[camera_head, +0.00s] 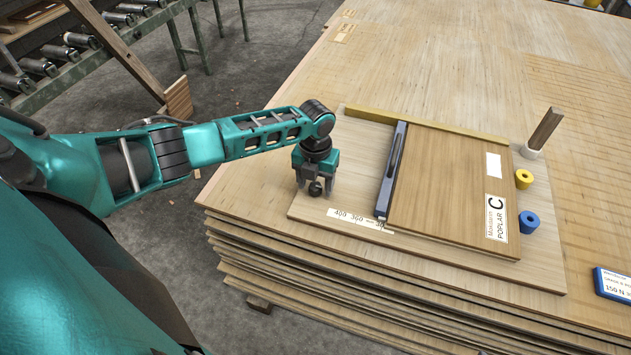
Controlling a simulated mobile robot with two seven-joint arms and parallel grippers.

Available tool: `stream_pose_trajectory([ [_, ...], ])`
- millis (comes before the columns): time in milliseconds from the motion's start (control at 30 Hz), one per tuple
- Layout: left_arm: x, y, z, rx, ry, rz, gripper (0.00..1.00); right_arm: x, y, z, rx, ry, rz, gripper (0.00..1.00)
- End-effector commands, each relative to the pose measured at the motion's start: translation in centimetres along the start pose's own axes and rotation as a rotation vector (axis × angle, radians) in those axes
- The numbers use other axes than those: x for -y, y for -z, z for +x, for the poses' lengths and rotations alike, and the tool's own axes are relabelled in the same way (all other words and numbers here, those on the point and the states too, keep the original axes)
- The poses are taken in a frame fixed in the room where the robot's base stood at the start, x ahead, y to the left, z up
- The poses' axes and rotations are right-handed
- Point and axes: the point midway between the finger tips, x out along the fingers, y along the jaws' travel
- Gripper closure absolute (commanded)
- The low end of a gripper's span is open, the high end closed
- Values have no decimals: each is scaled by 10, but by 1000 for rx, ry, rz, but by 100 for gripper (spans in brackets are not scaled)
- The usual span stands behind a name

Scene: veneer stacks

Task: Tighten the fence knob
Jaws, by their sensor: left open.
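My left gripper (316,180) points down over the left edge of the pale board (570,262) on the stack. To the right, a grey-blue bar fence (392,170) with a dark slot lies along the left side of a brown veneer panel (450,180) labelled "C POPLAR". A scale label (350,219) with numbers lies below the gripper. My right gripper is not in view.
A yellow ring (523,179), a blue ring (529,221) and a wooden post in a white cup (530,152) stand right of the panel. A blue-and-white box (612,284) lies at the far right. A roller conveyor (100,45) stands upper left. The stack's upper area is mostly clear.

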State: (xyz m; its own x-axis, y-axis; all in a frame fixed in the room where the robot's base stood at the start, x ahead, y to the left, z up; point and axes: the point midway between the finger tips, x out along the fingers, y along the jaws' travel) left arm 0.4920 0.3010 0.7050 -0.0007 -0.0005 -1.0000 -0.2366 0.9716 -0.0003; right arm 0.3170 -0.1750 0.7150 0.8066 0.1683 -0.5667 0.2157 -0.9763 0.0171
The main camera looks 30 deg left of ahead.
Motion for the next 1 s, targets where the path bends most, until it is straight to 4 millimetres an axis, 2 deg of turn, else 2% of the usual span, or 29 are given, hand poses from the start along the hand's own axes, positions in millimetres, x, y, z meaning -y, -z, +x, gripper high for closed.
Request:
stream_pose_trajectory([
  [133, 0, -1, -6, 2, 0, -1, 39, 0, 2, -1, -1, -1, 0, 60],
  [233, 0, -1, -20, 3, 1, 0, 39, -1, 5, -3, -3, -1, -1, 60],
  [500, 0, -1, -79, 5, 1, 1, 39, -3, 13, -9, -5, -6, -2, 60],
  [700, 0, -1, -114, 3, 0, 1, 39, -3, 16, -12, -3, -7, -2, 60],
  [833, 0, 0, -126, 1, 0, 0, 39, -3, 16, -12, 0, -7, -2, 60],
  [1000, 0, 0, -130, 0, 0, -1, 39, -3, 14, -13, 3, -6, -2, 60],
])
